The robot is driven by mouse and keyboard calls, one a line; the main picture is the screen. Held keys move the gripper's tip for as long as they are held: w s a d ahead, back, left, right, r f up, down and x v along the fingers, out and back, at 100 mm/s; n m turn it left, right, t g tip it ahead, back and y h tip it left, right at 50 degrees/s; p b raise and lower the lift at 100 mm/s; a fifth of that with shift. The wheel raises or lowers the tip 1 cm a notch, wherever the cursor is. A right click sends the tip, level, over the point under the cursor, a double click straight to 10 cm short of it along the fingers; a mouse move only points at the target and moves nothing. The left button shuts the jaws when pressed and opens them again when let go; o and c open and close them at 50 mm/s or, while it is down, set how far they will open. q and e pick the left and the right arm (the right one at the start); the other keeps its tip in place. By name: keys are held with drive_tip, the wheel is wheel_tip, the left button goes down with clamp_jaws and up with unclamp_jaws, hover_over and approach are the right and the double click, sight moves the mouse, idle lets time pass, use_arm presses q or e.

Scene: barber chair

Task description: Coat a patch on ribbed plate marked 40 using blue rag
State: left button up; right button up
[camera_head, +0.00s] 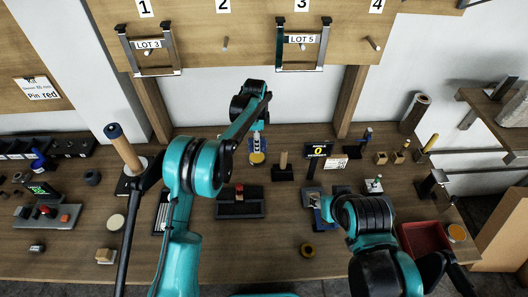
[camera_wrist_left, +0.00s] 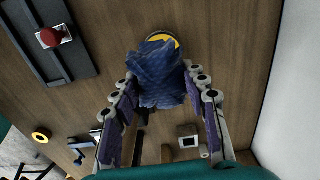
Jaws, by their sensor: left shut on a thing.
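A crumpled blue rag (camera_wrist_left: 158,78) is between the fingers of my left gripper (camera_wrist_left: 160,88) in the left wrist view. In the head view my left gripper (camera_head: 257,133) points down at the back middle of the bench, with a yellow disc (camera_head: 257,158) just below it. In the wrist view the rag partly covers this yellow-rimmed disc (camera_wrist_left: 163,39); I cannot tell whether they touch. A plate with pale stripes (camera_head: 162,213) lies left of centre, partly behind my left arm; no number is readable on it. My right gripper (camera_head: 318,203) is low over the bench, its fingers unclear.
A dark tray with a red knob (camera_head: 239,190) stands in the middle. A red bin (camera_head: 425,238) is at the right.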

sight(257, 157)
use_arm(q)
drive_tip(key=shift+w+a+f, duration=0.1)
drive_tip(key=shift+w+f, duration=0.1)
drive_tip(key=shift+w, duration=0.1)
drive_tip(key=shift+s+f+b, duration=0.1)
drive_tip(key=shift+f+b, duration=0.4)
drive_tip(key=shift+f, duration=0.05)
drive_tip(key=shift+f+b, duration=1.15)
drive_tip(key=shift+f, duration=1.05)
drive_tip(key=shift+f+b, duration=0.45)
drive_tip(key=shift+f, duration=0.1)
drive_tip(key=shift+r, duration=0.1)
drive_tip(key=shift+r+p, duration=1.95)
drive_tip(key=shift+r, duration=1.5)
